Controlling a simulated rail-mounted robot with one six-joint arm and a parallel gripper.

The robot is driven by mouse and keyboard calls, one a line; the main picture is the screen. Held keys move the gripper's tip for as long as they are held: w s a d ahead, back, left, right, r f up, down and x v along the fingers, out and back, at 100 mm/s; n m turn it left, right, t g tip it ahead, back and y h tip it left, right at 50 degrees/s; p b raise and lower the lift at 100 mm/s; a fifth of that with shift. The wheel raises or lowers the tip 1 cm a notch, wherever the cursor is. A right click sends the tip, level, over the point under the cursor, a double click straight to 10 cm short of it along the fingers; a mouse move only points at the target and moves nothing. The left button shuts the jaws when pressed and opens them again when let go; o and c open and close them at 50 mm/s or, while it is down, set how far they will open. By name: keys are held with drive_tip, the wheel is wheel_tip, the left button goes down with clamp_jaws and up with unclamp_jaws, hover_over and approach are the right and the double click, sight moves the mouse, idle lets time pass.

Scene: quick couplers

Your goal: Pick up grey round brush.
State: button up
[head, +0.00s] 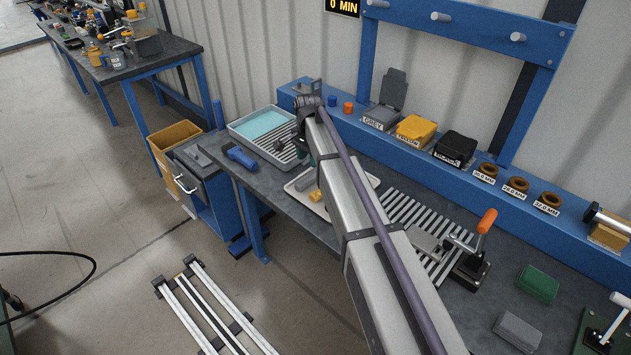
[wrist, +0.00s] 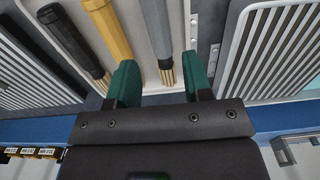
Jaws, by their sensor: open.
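The grey round brush (wrist: 157,28) lies in a pale tray (wrist: 205,22), its tan bristles pointing toward my gripper. My gripper (wrist: 162,80) has two green fingers spread apart. In the wrist view the bristle end shows between the fingers, with gaps on both sides; I cannot tell the height between them. A yellow brush (wrist: 108,28) lies to the left of the grey one, and a black brush (wrist: 72,36) further left. In the head view my arm hides much of the tray (head: 292,188); a grey piece (head: 304,183) and a yellow piece (head: 315,195) show in it.
A ribbed tray with a turquoise panel (head: 262,124) lies behind on the bench. A blue tool (head: 241,156) lies at the bench's left end. A ribbed grate (head: 410,215) and an orange-handled clamp (head: 484,225) stand to the right. Labelled boxes line the blue back shelf (head: 575,205).

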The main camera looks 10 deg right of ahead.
sight(310, 176)
wheel_tip(310, 176, down, 9)
drive_tip(key=b, duration=0.7)
drive_tip(key=shift+d+r, duration=0.1)
drive_tip(key=shift+r, duration=0.25)
drive_tip(key=c, duration=0.7)
wheel_tip(310, 176, up, 10)
drive_tip(key=p, duration=1)
drive_tip(key=shift+r+p, duration=0.15)
drive_tip(key=shift+p, duration=0.2)
drive_tip(key=o, duration=0.3)
drive_tip(key=c, duration=0.4)
